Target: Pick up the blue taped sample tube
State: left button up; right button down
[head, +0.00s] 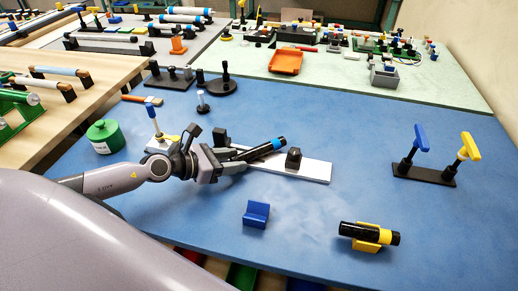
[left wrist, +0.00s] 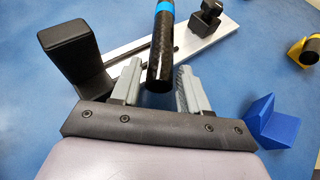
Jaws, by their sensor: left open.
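The blue taped sample tube (head: 262,149) is black with a blue band near its far end. It lies slantwise over a white plate (head: 314,171); I cannot tell what bears it. My left gripper (head: 234,161) is at the tube's near end, coming from the left. In the left wrist view, the tube (left wrist: 162,52) has its near end between the two grey fingers of the open gripper (left wrist: 159,72), with a gap visible beside the right finger. The blue band shows at the top edge there. My right gripper is not in view.
Black blocks (head: 293,157) stand on the white plate. An empty blue cradle (head: 256,214) is in front, and a black tube with yellow tape (head: 370,233) rests in a yellow cradle. A green canister (head: 105,137) stands left. The blue table is clear at centre right.

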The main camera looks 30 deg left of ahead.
pick_arm(q)
grip_shut()
jog(key=shift+r, duration=0.1)
